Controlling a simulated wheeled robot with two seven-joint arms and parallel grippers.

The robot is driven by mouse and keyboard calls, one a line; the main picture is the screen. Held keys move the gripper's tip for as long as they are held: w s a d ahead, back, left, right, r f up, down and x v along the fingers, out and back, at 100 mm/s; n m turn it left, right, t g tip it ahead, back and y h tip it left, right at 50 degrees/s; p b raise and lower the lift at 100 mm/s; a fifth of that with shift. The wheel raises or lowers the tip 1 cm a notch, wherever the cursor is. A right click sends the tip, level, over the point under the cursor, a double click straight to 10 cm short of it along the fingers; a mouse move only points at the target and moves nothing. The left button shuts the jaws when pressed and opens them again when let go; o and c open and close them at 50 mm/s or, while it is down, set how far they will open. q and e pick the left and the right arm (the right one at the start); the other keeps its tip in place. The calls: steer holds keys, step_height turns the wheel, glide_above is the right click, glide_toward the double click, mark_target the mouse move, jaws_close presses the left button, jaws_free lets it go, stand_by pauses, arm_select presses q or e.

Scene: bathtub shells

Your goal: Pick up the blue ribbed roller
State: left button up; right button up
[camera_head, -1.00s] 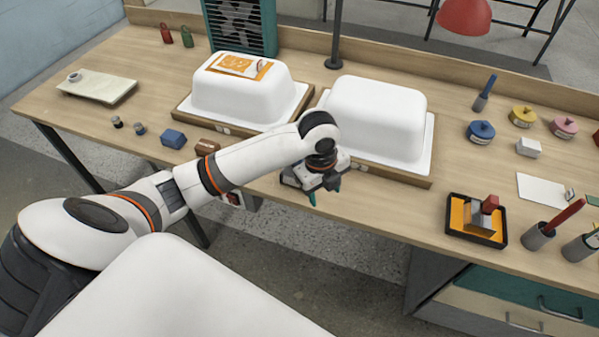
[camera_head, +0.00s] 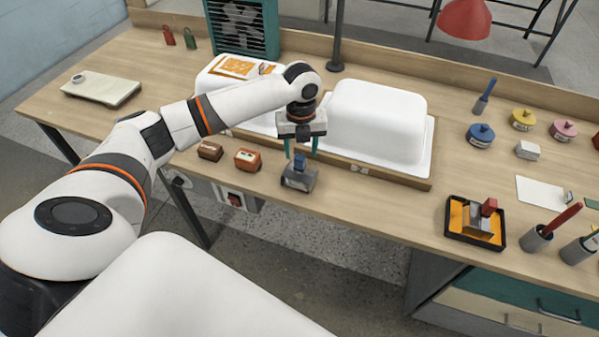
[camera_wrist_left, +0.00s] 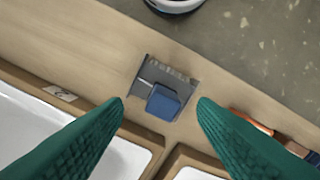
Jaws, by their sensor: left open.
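The blue ribbed roller (camera_head: 298,178) stands near the front edge of the bench, with a blue handle block on top of a grey ribbed body. My left gripper (camera_head: 301,152) is open and points down just above it, with green fingers either side of the blue block and apart from it. In the left wrist view the roller (camera_wrist_left: 166,84) lies between and just beyond the two fingertips (camera_wrist_left: 161,101), and nothing is held. My right gripper is not in view.
Two white tub shells (camera_head: 375,118) on wooden boards stand close behind the gripper. Brown (camera_head: 210,150) and orange-red (camera_head: 248,159) blocks sit to the left. A black tray (camera_head: 450,236) lies at right. The bench between roller and tray is clear.

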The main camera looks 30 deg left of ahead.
mark_target(300, 156)
arm_select(q)
steer(key=f, duration=0.1)
steer(key=f+p, duration=0.1)
steer(key=f, duration=0.3)
steer(key=shift+a+f, duration=0.1)
steer(key=shift+a, duration=0.15)
steer(key=shift+c, duration=0.3)
steer(key=shift+w, duration=0.1)
jaws_close()
